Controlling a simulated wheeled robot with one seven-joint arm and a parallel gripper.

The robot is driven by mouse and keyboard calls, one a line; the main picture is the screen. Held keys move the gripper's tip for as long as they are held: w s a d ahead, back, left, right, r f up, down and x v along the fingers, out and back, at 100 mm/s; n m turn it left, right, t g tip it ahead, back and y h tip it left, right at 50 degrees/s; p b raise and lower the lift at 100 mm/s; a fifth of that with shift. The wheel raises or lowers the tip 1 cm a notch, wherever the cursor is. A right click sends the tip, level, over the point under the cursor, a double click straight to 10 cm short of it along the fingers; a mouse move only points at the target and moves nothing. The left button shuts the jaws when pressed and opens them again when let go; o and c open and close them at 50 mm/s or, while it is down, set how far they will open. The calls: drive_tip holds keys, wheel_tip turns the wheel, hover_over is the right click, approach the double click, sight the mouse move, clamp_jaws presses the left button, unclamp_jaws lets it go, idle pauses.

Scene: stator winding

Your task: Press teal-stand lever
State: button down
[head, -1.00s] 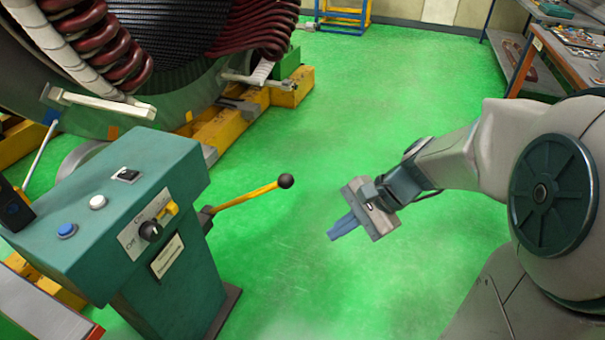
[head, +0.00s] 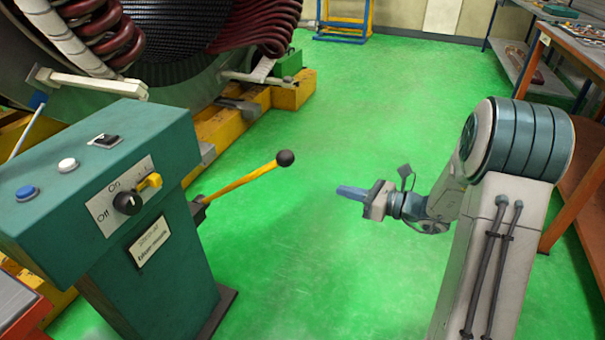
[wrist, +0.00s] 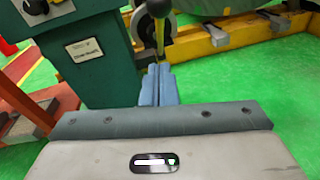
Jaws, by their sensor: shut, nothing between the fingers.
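The teal stand (head: 150,250) is at the left in the head view and has a sloped control top. Its yellow lever (head: 240,185) sticks out to the right and slants upward, ending in a black ball knob (head: 285,158). My gripper (head: 342,191) is shut and empty, to the right of the knob and a little lower in the picture, with clear space between. In the wrist view the shut blue fingers (wrist: 158,86) point toward the lever (wrist: 159,40). The knob (wrist: 158,8) shows just beyond the fingertips at the top edge.
The stand carries a blue button (head: 27,192), a white button (head: 68,165) and a black rotary knob (head: 127,202). The large stator (head: 160,40) rests on yellow supports (head: 225,125) behind. A workbench (head: 575,45) stands at the right. The green floor (head: 340,110) between is open.

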drive_tip(key=r+b+x, duration=0.3)
drive_tip(key=x, duration=1)
drive_tip(key=shift+w, duration=0.15)
